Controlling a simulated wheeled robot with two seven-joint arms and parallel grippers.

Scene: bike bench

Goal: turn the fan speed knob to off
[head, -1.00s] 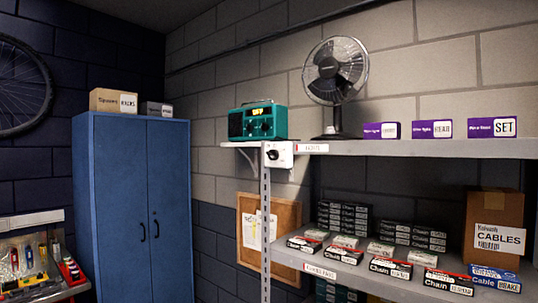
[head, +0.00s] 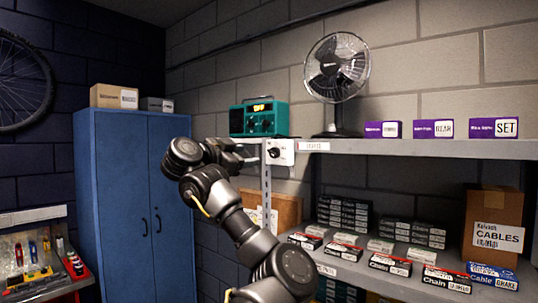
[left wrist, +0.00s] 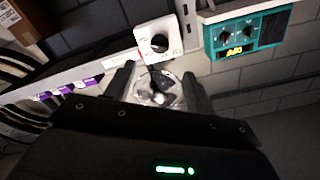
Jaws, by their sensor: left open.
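The fan speed knob (head: 274,153) is a small black knob on a white plate (head: 288,147) at the left end of the upper shelf's front edge. In the left wrist view the knob (left wrist: 159,43) shows just beyond the fingertips, roughly between their lines. The fan (head: 337,68) stands on the shelf above; it shows between the fingers in the left wrist view (left wrist: 158,90). My left gripper (head: 252,152) is open and empty, just left of the plate in the head view; its fingers (left wrist: 157,72) appear apart from the knob. My right gripper is not in view.
A teal radio (head: 258,119) sits left of the fan. Purple boxes (head: 433,129) stand along the upper shelf (head: 400,147). The lower shelf holds several chain boxes (head: 390,264) and a cables carton (head: 497,222). A blue cabinet (head: 115,200) stands left.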

